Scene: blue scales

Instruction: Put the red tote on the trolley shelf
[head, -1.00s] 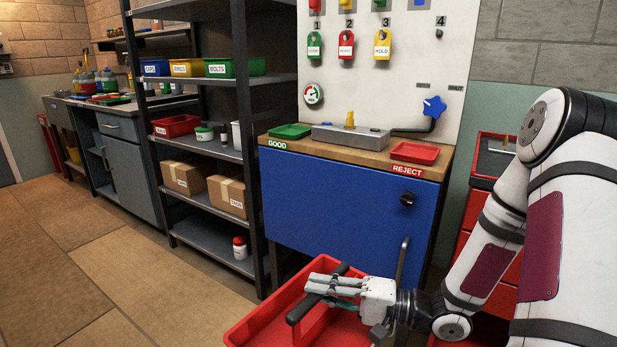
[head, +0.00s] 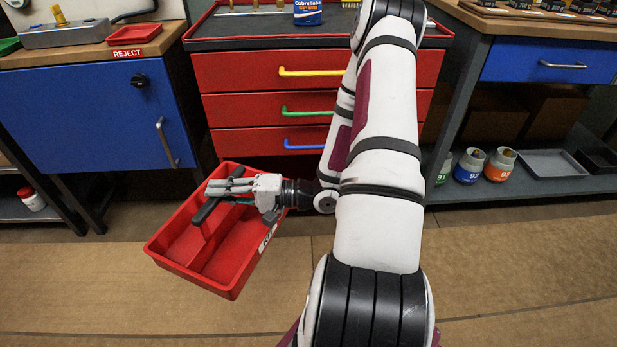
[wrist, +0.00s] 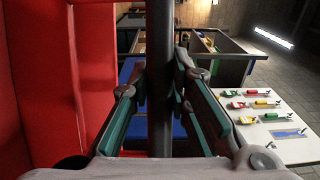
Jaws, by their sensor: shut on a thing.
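The red tote (head: 248,262) is an open tray with a centre divider, a black bar handle (head: 205,212) and a white label on its right side. It hangs low in the middle left of the head view. My gripper (head: 217,188) is shut on the handle, and the tote appears to be off the floor. In the wrist view the black handle (wrist: 160,95) stands between my finger pads, with the tote's red wall (wrist: 92,60) on the left. I cannot pick out the trolley shelf with certainty.
A red drawer cabinet (head: 262,109) stands behind the tote. A blue bench (head: 100,103) with a reject tray (head: 134,33) is at left. A bench on the right has a low grey shelf (head: 480,190) with several jars. Brown floor in front is open.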

